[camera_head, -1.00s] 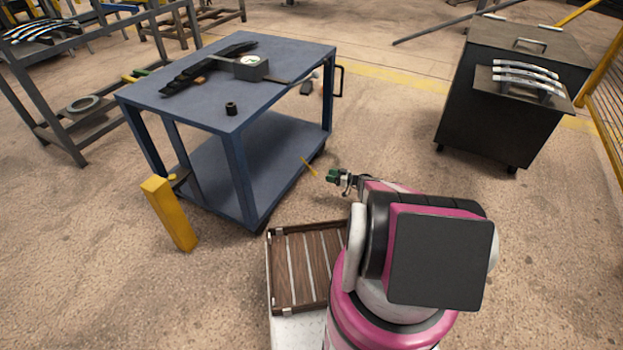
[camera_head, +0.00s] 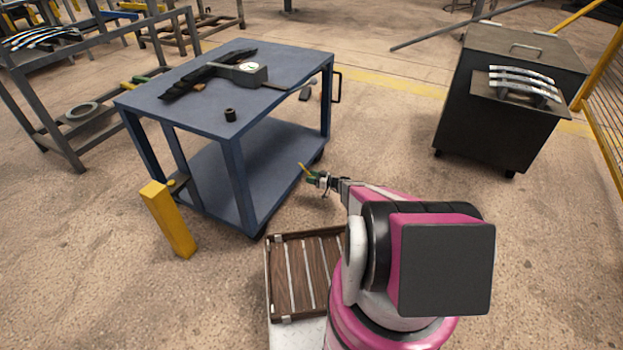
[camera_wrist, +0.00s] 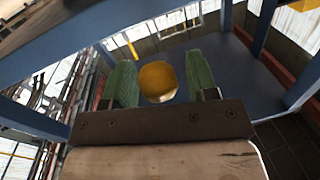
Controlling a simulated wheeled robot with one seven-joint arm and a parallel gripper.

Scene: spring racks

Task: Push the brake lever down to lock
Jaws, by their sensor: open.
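The yellow brake lever (camera_head: 303,168) sticks out at the right side of the blue cart (camera_head: 240,160), near the height of its lower shelf. My gripper (camera_head: 314,178) is at the lever's near right side, with its green fingers toward it. In the wrist view, a rounded yellow end (camera_wrist: 158,80), which looks like the lever's tip, sits between the two open green fingers (camera_wrist: 158,84). A gap shows on each side of it, and contact cannot be told. The lever's lower part and its mount are hidden.
A yellow post (camera_head: 168,220) stands at front left. A dark wheeled cabinet (camera_head: 505,120) stands at right.

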